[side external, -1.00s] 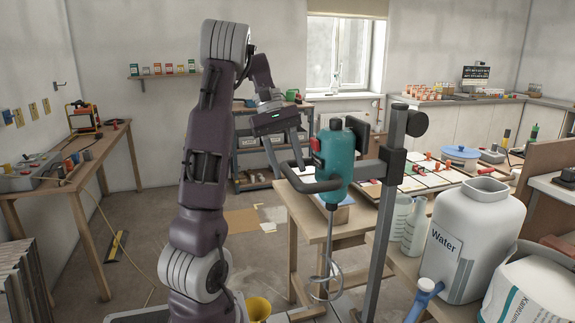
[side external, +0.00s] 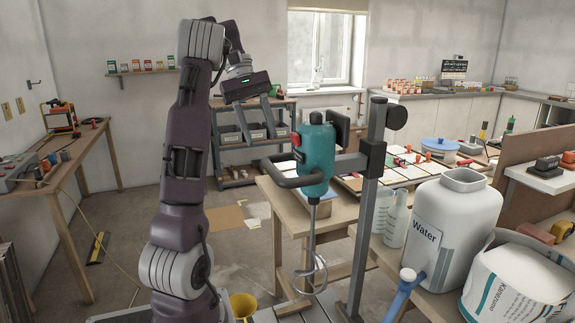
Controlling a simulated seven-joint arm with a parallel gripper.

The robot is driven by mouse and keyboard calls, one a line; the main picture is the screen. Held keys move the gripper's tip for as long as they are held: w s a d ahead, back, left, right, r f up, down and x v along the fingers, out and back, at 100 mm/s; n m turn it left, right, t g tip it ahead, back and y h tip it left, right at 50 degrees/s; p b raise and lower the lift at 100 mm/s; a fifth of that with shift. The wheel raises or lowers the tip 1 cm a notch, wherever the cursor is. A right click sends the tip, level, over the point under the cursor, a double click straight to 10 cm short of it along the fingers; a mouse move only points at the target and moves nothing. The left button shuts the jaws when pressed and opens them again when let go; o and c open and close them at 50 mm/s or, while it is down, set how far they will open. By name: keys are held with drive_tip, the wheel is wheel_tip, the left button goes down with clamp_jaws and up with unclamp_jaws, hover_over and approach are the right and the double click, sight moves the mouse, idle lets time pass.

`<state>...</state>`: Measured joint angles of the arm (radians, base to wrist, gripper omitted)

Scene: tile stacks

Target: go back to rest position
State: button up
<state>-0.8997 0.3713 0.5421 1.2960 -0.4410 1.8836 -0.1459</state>
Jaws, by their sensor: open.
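My gripper (side external: 260,132) hangs in the air at the upper middle of the side external view, fingers pointing down. Its two fingers are apart and nothing shows between them. It is left of and above the teal mixer (side external: 315,160), which is mounted on a dark upright post (side external: 370,200) with its whisk hanging down. In the picture, the fingers overlap the far shelf unit with grey bins; they appear clear of everything.
A wooden table with tiles (side external: 400,172) stands behind the mixer. A white water container (side external: 455,228) and an open sack (side external: 515,285) are at the right. A yellow bucket (side external: 243,305) is low near my arm. A workbench (side external: 85,150) lines the left wall.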

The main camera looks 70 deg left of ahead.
drive_tip(key=w+d+m, duration=0.1)
drive_tip(key=d, duration=0.3)
drive_tip(key=d+m+y, duration=0.1)
drive_tip(key=d+m, duration=0.1)
drive_tip(key=d, duration=0.2)
drive_tip(key=w+d+m, duration=0.1)
drive_tip(key=d+m, duration=0.1)
drive_tip(key=d, duration=0.2)
drive_tip(key=shift+w+d+r+y, duration=0.2)
drive_tip(key=shift+w+r+y, duration=0.1)
drive_tip(key=shift+r, duration=0.1)
drive_tip(key=s+d+f+m+t+y, duration=0.1)
drive_tip(key=s+d+f+m, duration=0.2)
drive_tip(key=d, duration=0.3)
drive_tip(key=s+d+f+m+t+y, duration=0.1)
drive_tip(key=s+d+f+m, duration=0.1)
drive_tip(key=d+m, duration=0.3)
drive_tip(key=s+d+f+m+t+y, duration=0.1)
drive_tip(key=s+d+f+m, duration=0.2)
drive_tip(key=d, duration=0.4)
drive_tip(key=shift+s+d+f+m, duration=0.35)
drive_tip(key=shift+s+d+m, duration=0.05)
drive_tip(key=shift+m, duration=0.4)
